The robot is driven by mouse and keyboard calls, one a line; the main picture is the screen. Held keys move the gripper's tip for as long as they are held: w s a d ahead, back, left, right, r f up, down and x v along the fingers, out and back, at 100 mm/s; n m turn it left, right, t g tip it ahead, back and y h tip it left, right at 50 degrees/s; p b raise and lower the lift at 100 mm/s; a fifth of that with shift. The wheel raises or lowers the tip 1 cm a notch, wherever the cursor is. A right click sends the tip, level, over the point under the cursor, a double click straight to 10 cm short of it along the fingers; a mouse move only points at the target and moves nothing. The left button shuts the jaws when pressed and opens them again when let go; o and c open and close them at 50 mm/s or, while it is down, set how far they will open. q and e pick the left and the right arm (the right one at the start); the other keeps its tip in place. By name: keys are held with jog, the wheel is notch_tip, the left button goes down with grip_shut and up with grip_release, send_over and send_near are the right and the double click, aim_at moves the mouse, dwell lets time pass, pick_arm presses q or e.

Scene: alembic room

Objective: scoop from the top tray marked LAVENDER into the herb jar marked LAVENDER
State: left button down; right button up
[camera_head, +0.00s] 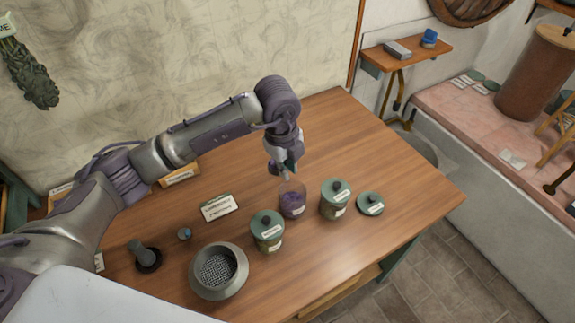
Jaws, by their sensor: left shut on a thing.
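My left gripper (284,168) points down just above an open glass jar (292,204) with purple contents and a small label too small to read. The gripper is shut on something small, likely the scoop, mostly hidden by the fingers. A loose green lid (370,204) lies on the wooden table (365,150) to the right. I cannot make out a tray marked LAVENDER. My right gripper is not in view.
Lidded green-topped jars stand on either side, one left (267,231) and one right (336,199). A metal sieve bowl (218,270), a dark pestle-like tool (146,255) and a label card (219,207) are to the left. The table's back right is clear.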

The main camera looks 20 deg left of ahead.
pick_arm(q)
jog(key=shift+f+n+g+h+b, duration=0.15)
jog(key=shift+f+g+h+b, duration=0.25)
jog(key=shift+h+b, duration=1.4)
jog(key=shift+f+n+g+h+b, duration=0.2)
jog(key=shift+f+g+h+b, duration=0.25)
jog(key=shift+h+b, duration=1.35)
jog(key=shift+f+n+g+h+b, duration=0.2)
jog(key=shift+f+h+b, duration=0.55)
jog(key=shift+h, duration=1.85)
jog(key=shift+r, duration=0.35)
